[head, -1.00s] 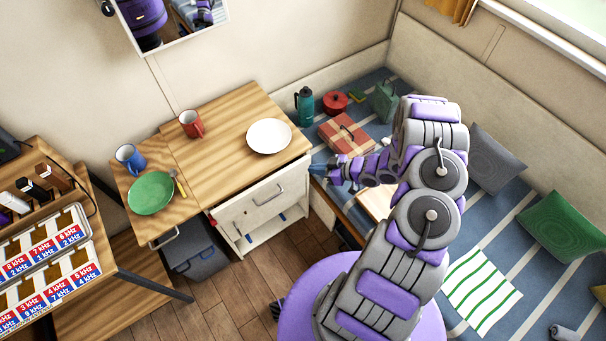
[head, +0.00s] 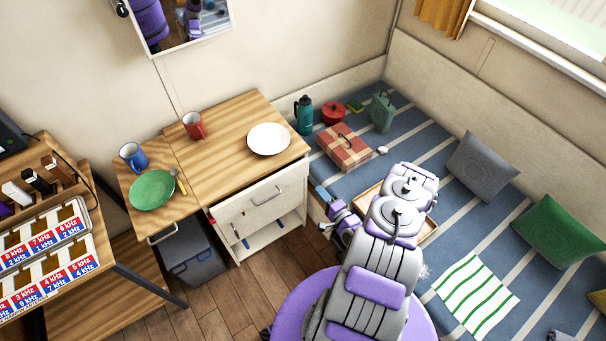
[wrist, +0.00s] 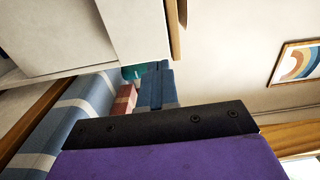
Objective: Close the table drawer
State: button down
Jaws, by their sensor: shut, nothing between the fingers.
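The wooden table (head: 226,139) has a white drawer (head: 262,198) with a metal handle (head: 267,196) under its right part. In the head view, a thin dark gap shows at the drawer's left edge, under the tabletop; how far it stands out is hard to tell. My gripper (head: 322,193) is just right of the drawer front, beside the bed, apart from the handle. It is shut and empty. In the wrist view, the blue-grey fingers of my gripper (wrist: 157,87) point past white panels of the table, which fill the upper left.
A white plate (head: 268,139), red mug (head: 194,126), blue mug (head: 132,157) and green plate (head: 152,190) stand on the table. The bed (head: 435,145) with a plaid box (head: 344,146) bounds the right. An open shelf lies below the drawer. Floor (head: 240,292) is clear in front.

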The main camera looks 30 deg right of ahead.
aim_at(301, 166)
jog(key=w+b, duration=0.3)
jog(key=w, duration=0.7)
jog(key=shift+w+f, duration=0.15)
jog(key=shift+f, duration=0.05)
jog(key=shift+w+a+r, duration=0.1)
jog(key=shift+w+r, duration=0.05)
jog(key=shift+w, duration=0.35)
jog(key=shift+d, duration=0.2)
